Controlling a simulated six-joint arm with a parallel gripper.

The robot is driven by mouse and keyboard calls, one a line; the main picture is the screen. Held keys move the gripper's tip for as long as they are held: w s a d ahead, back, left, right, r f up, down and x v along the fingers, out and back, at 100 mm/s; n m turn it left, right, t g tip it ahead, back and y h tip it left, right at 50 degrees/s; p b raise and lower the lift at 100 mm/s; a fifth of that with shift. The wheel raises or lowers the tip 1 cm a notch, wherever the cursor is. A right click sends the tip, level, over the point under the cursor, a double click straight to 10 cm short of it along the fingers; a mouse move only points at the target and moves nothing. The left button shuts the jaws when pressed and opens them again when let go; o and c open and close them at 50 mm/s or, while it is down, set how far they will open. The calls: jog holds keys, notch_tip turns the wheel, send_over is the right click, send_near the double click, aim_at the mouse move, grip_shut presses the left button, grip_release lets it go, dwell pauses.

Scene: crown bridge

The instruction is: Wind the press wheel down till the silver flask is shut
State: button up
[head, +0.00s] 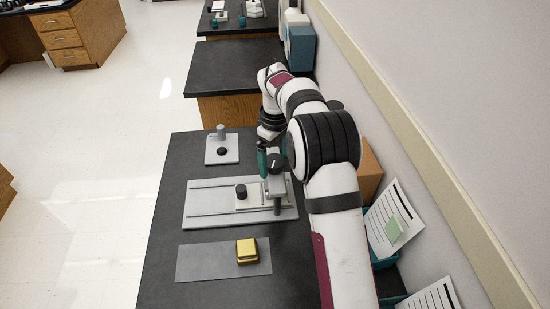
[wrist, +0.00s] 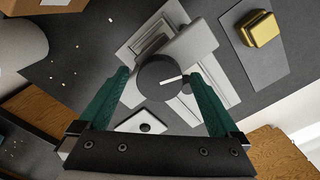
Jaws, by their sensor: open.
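The press wheel (wrist: 160,78) is black and round with a white mark, on top of the press; it also shows in the head view (head: 277,163). My gripper (wrist: 158,72) is open, with its green fingers on either side of the wheel. I cannot tell whether they touch it. In the head view one green finger of my gripper (head: 262,158) shows at the wheel's left. The press stands at the right end of a pale railed base (head: 205,205). A light block with a black knob (head: 241,191) sits on the rails. I cannot make out the silver flask for certain.
A gold block (head: 247,248) sits on a grey mat (head: 200,263) in front. A small pale plate (head: 215,158) with a grey post (head: 221,131) and a black disc lies behind. A cardboard box (head: 370,172), papers and the wall are at right.

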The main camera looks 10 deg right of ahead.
jog(key=c, duration=1.4)
jog(key=shift+o, duration=0.2)
jog(key=shift+m, duration=0.4)
jog(key=m, duration=0.7)
jog(key=shift+m, duration=0.3)
jog(key=m, duration=0.4)
jog(key=shift+a+m, duration=0.1)
jog(key=shift+m, duration=2)
